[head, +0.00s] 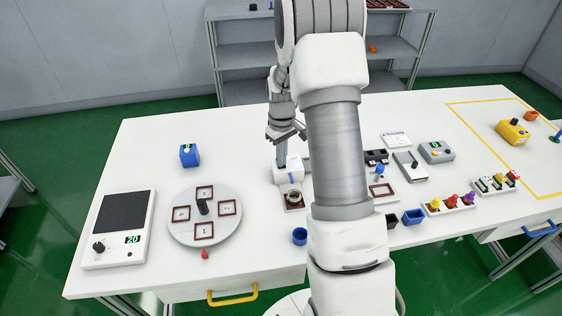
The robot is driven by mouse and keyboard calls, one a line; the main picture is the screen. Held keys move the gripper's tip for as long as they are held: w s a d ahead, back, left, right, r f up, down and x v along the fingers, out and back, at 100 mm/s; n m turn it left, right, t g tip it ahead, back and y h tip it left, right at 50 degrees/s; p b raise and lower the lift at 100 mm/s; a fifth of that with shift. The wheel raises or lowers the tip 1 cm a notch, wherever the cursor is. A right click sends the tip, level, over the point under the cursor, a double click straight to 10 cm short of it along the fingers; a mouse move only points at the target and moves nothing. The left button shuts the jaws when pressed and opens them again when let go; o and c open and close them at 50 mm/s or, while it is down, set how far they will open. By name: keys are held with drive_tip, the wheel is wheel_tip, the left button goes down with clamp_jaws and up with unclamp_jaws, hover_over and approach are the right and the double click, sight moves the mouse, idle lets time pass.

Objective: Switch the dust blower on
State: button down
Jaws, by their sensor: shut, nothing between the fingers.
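My gripper (282,162) points down at the back middle of the white table, left of my arm. Its fingers look closed, and the tips are at or just above a small white device (289,175) with a blue mark. I cannot tell whether they touch it. A dark round cup-like part in a brown-framed square (294,208) is just in front of this device. No label shows which device is the dust blower, and its switch cannot be made out. My arm hides part of the table right of the white device.
A turntable (176,233) with numbered squares and a scale-like panel (100,262) reading 20 stand at left. A blue box (189,155) is behind them. A grey box (436,151), coloured knobs (452,200) and a yellow box (513,132) stand at right.

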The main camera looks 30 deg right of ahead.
drive_tip(key=shift+r, duration=0.1)
wheel_tip(320, 180, up, 7)
drive_tip(key=p, duration=0.4)
idle(0.3)
idle(0.4)
drive_tip(key=s+a+r+t, duration=0.1)
drive_tip(key=s+a+r, duration=0.2)
drive_tip(key=r, duration=0.3)
drive_tip(key=s+a+r+m+t, duration=0.1)
drive_tip(key=s+a+r, duration=0.15)
drive_tip(key=r, duration=0.25)
drive_tip(key=s+a+r+t, duration=0.1)
drive_tip(key=s+a+r, duration=0.2)
drive_tip(key=r, duration=0.3)
drive_tip(key=s+a+r+m+t, duration=0.1)
drive_tip(key=s+a+r, duration=0.1)
drive_tip(key=s, duration=0.6)
drive_tip(key=s+a+r+t, duration=0.1)
drive_tip(key=s+a+r, duration=0.2)
drive_tip(key=s, duration=0.5)
drive_tip(key=shift+s+a+r+m+t, duration=0.2)
drive_tip(key=shift+s+a+m+t, duration=0.1)
drive_tip(key=shift+a+m, duration=0.1)
drive_tip(key=shift+w, duration=0.1)
